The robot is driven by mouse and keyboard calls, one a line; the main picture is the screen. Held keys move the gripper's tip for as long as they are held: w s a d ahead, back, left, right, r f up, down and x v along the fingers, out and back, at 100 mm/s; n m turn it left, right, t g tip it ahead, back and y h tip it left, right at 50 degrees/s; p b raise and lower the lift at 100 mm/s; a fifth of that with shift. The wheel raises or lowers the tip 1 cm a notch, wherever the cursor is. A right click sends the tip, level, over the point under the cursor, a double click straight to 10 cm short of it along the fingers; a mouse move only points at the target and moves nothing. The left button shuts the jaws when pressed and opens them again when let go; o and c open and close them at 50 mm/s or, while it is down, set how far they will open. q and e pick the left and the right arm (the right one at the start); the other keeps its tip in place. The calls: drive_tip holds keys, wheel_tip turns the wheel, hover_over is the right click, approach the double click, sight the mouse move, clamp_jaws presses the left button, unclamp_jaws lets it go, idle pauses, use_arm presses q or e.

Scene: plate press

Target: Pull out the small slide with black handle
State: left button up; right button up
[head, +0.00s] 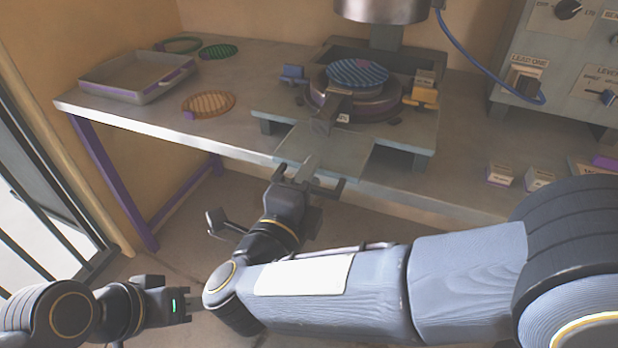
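The press base (270,128) stands on the bench with a flat light-grey slide plate (325,153) reaching out over the front edge. A dark bar that looks like its black handle (339,188) is at the plate's front end. My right gripper (300,182) is at this front end, with its fingertips at or around the dark bar. The dark parts overlap, so I cannot tell whether it grips the handle. My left gripper (193,308) is low at the lower left, away from the bench, with its fingers apart and empty.
A blue patterned disc (357,73) lies on the round press platen, under the metal press head (382,8). A grey tray (138,78) and an orange disc (209,103) are at left. A control box (570,60) stands at right. Floor space before the bench is clear.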

drive_tip(key=v, duration=0.8)
drive_tip(key=shift+p, duration=0.3)
